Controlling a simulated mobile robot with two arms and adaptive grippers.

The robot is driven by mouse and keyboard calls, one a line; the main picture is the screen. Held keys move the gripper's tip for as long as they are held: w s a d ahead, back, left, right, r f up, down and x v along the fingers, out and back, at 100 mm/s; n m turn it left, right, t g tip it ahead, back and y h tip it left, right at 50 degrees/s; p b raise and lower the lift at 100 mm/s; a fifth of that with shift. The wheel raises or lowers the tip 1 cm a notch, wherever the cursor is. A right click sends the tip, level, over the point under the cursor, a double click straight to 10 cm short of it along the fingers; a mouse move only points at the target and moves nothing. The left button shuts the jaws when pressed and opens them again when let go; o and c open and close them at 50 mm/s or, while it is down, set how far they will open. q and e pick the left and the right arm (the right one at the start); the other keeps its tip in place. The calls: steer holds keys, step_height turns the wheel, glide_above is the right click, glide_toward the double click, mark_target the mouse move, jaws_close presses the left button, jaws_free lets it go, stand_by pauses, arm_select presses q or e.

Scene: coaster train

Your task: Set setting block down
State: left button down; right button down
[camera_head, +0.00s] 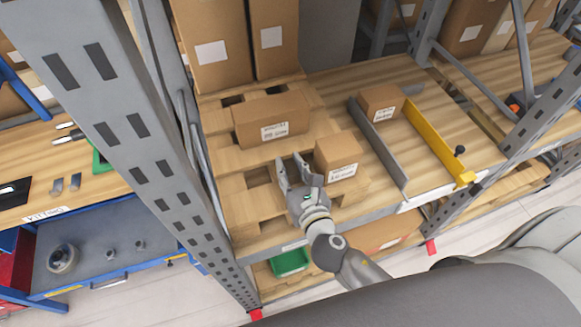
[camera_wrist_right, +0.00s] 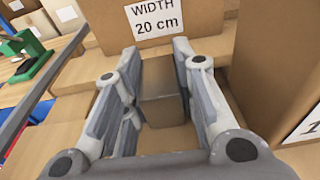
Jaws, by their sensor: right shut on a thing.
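My right gripper (camera_head: 289,168) is low over the pallet at the shelf's front, left of a small labelled carton (camera_head: 337,151). In the wrist view, the right gripper's fingers (camera_wrist_right: 158,60) stand on both sides of a small plain brown block (camera_wrist_right: 163,108) and are shut on it. I take it to be the setting block. Whether it touches the pallet cannot be told. In the head view it is hidden by the fingers. A larger carton (camera_head: 271,119) stands just beyond; its label reads "WIDTH 20 cm" in the wrist view (camera_wrist_right: 118,38). My left gripper is out of view.
The wooden pallet (camera_head: 238,205) has bare slats left of my gripper. To the right, a grey rail (camera_head: 378,146) and a yellow rail (camera_head: 437,142) flank another carton (camera_head: 381,100). A grey rack upright (camera_head: 135,120) stands left. Tall cartons (camera_head: 208,45) stand behind.

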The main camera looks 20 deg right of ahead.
steer(key=c, duration=1.2)
jaws_free()
steer(key=shift+o, duration=0.2)
steer(key=shift+r, duration=0.1)
steer(key=shift+s, duration=0.3)
steer(key=s+r+b, duration=0.1)
steer(key=s+b, duration=0.2)
steer(key=s, duration=0.8)
steer(key=shift+s+r, duration=0.2)
steer(key=shift+r, duration=0.2)
